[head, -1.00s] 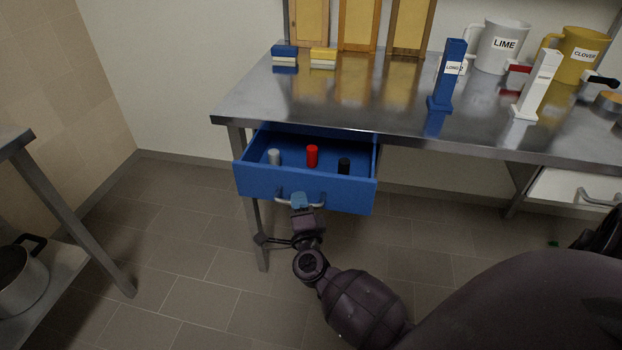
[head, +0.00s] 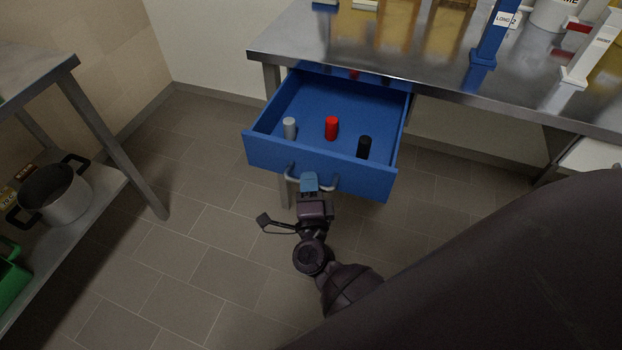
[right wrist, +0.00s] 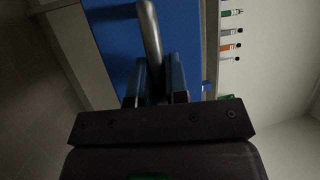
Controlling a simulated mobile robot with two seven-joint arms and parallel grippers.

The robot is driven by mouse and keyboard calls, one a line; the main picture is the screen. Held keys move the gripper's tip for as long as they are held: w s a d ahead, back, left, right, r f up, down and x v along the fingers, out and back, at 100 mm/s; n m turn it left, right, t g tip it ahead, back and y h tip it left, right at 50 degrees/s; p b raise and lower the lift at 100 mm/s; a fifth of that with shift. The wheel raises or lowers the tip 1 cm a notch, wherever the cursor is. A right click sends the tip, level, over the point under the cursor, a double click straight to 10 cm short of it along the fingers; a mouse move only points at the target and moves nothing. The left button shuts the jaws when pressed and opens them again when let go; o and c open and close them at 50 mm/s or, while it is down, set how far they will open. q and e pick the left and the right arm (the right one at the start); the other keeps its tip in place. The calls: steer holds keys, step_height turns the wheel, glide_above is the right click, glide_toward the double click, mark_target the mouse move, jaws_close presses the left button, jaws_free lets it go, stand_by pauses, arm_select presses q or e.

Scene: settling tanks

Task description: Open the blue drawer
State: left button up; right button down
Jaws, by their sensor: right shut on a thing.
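The blue drawer (head: 320,168) is pulled out from under the metal table. A grey cylinder (head: 290,128), a red cylinder (head: 332,128) and a black cylinder (head: 364,147) stand inside it. My right gripper (head: 309,182) is at the drawer's front, shut on the metal handle (head: 330,187). In the right wrist view the handle (right wrist: 150,38) runs between the two fingers of the gripper (right wrist: 157,80), with the blue drawer front (right wrist: 115,40) behind. My left gripper is not in view.
The metal table (head: 440,80) carries a blue post (head: 489,38), a white post (head: 592,48) and mugs. A side shelf at left holds a pot (head: 58,194) and a green object (head: 12,280). The tiled floor (head: 200,270) before the drawer is clear.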

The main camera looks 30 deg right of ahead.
steer(key=c, duration=1.1)
jaws_free()
steer(key=shift+c, duration=0.2)
steer(key=v, duration=1)
steer(key=shift+s+a, duration=0.2)
steer(key=shift+s, duration=0.15)
steer(key=shift+f, duration=0.15)
